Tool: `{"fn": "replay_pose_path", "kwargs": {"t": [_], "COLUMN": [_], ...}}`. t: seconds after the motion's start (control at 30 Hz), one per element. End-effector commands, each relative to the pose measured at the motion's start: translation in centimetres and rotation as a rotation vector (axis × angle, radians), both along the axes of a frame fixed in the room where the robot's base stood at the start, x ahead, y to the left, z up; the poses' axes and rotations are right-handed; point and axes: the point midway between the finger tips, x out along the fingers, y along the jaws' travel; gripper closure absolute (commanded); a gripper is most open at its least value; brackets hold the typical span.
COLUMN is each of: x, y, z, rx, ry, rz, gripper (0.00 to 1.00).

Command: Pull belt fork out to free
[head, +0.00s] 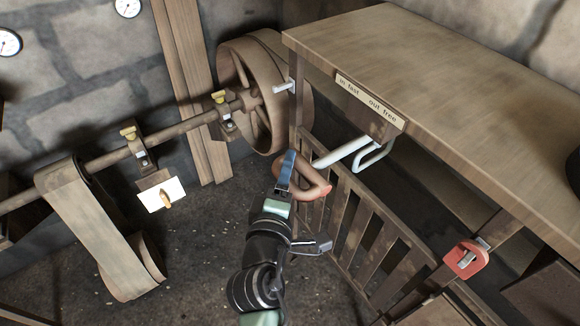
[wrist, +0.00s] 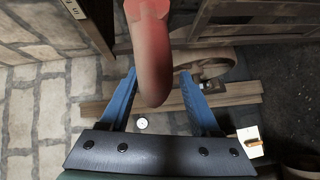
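The belt fork's pale bar (head: 342,153) comes out from under the bench edge, below a label reading "in fast" and "out free" (head: 370,99). A reddish-brown curved handle (head: 316,190) sits at the bar's near end. My gripper (head: 289,158), with blue fingers, is at the left side of this handle. In the wrist view the handle's rounded red end (wrist: 152,65) reaches between the spread fingers of my gripper (wrist: 158,76). Gaps show beside the handle, so the fingers are not closed on it. Part of the handle is hidden behind the fingers in the head view.
The wooden bench (head: 450,70) stands at the right above a slatted guard (head: 350,232). A large pulley wheel (head: 250,95) and shaft (head: 180,130) are behind, with a wide belt (head: 98,235) at left. A red lever (head: 466,260) hangs at the bench's front.

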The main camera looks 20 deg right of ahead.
Motion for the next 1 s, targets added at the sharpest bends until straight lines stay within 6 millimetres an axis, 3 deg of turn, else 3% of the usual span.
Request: {"fn": "replay_pose_path", "kwargs": {"t": [0.63, 0.77, 1.0], "x": [-0.4, -2.0, -6.6], "y": [0.0, 0.8, 2.9], "z": [0.5, 0.7, 1.2], "rx": [-0.005, -0.005, -0.004], "ry": [-0.008, -0.008, -0.005], "rz": [-0.002, 0.000, 0.000], "gripper": [0.42, 0.42, 0.42]}}
